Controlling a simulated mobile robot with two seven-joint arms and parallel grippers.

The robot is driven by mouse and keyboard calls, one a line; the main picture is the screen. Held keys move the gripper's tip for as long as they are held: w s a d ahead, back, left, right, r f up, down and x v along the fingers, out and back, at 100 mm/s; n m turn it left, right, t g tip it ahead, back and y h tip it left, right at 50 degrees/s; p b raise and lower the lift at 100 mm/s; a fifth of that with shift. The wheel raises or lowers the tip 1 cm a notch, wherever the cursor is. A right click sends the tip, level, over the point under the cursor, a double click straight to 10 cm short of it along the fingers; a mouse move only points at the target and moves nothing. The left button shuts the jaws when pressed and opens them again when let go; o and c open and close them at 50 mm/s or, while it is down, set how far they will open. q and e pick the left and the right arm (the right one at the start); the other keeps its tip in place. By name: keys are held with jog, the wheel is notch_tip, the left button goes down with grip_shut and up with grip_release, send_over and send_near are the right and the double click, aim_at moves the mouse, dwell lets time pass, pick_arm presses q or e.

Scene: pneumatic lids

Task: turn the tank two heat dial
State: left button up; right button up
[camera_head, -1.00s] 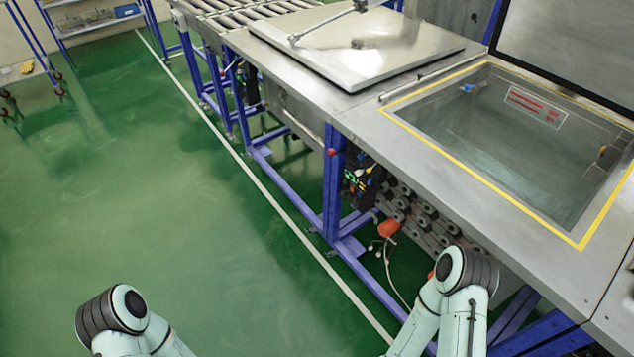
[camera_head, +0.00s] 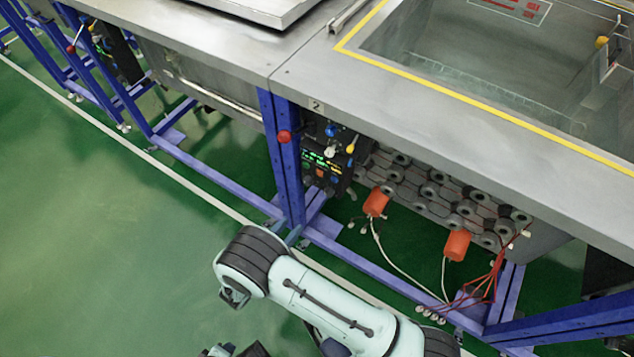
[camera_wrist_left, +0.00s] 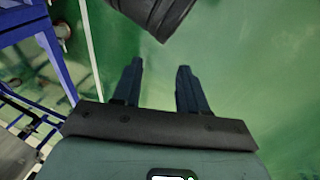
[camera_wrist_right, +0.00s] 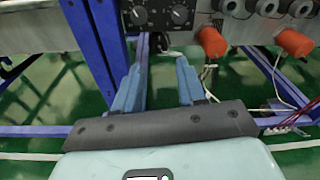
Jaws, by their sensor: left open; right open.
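Tank two's control box (camera_head: 322,163) hangs under the tank edge beside a blue post, below a "2" label (camera_head: 317,105). Its face has green-lit displays and small controls, too small to read in the head view. The right wrist view shows two round black dials on it, a left dial (camera_wrist_right: 138,15) and a right dial (camera_wrist_right: 180,15); I cannot tell which is the heat dial. My right gripper (camera_wrist_right: 162,62) is open and empty, below and short of the box, its fingers pointing towards it. My left gripper (camera_wrist_left: 159,70) is open and empty over the green floor.
Blue (camera_head: 331,131), yellow (camera_head: 351,148) and red (camera_head: 284,137) knobs sit around the box. A blue post (camera_head: 283,165) stands left of it. Orange floats (camera_head: 375,202) with hanging cables and grey rollers are to the right. The steel tank rim (camera_head: 450,125) overhangs. Floor at left is clear.

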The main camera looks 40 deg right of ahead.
aim_at(306, 183)
jog(key=shift+n+t+h, duration=0.3)
jog(key=shift+t+h, duration=0.1)
jog(key=shift+t, duration=0.4)
jog(key=w+d, duration=0.2)
jog(key=d, duration=0.1)
jog(key=w+d+r+b, duration=0.1)
jog(key=w+d, duration=0.1)
jog(key=d, duration=0.1)
jog(key=w+d+r, duration=0.1)
jog(key=w+d, duration=0.2)
jog(key=shift+d+b, duration=0.2)
jog(key=shift+b, duration=0.2)
pick_arm(q)
jog(key=shift+w+a+f, duration=0.25)
jog(key=shift+f, duration=0.5)
jog(key=shift+w+a+f, duration=0.2)
jog(key=shift+w+f, duration=0.05)
jog(key=shift+f, duration=0.45)
pick_arm(e)
jog(key=shift+w+d+r, duration=0.1)
jog(key=shift+w+d, duration=0.2)
jog(key=shift+d, duration=0.3)
grip_shut()
